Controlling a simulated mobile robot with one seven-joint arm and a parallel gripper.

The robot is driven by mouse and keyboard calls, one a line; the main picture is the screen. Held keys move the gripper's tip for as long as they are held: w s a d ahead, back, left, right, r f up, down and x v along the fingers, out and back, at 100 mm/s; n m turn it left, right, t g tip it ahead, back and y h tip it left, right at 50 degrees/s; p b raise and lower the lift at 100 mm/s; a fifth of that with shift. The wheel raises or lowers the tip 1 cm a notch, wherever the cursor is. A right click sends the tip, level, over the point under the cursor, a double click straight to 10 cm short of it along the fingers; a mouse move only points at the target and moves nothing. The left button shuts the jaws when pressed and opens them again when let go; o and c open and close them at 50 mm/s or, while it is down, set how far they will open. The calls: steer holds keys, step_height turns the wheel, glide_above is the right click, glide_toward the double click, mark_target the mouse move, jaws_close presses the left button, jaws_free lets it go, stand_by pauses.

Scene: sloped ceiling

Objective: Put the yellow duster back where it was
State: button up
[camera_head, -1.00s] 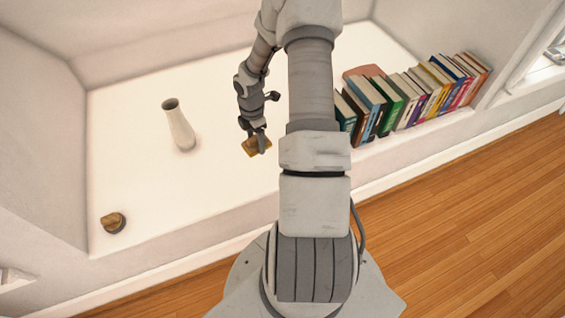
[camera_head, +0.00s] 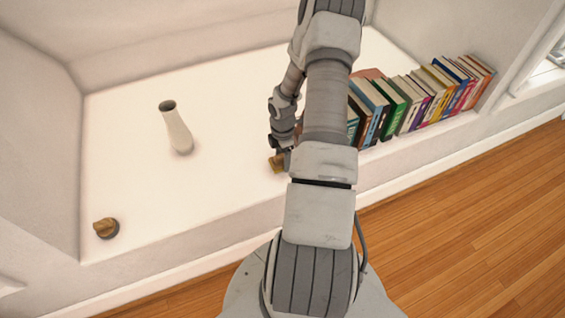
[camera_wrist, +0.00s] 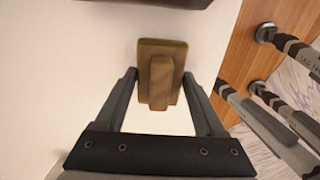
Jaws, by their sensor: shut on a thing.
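The yellow duster (camera_head: 276,162) is a small yellow-brown block with a raised grip, partly hidden behind my arm in the head view. In the head view my gripper (camera_head: 284,154) is over the white ledge (camera_head: 220,195), left of the books and right of the vase. I cannot tell whether the duster touches the ledge.
A white vase (camera_head: 178,132) stands on the ledge, left of centre. A small brown object with a dark base (camera_head: 107,229) sits at the ledge's left front. A row of books (camera_head: 420,98) stands at the right. The ledge between vase and gripper is clear.

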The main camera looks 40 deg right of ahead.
mark_target(282, 155)
steer(key=shift+f, duration=0.65)
steer(key=shift+f, duration=0.15)
steer(key=o, duration=1.4)
step_height(282, 155, up, 12)
steer(key=p, duration=0.5)
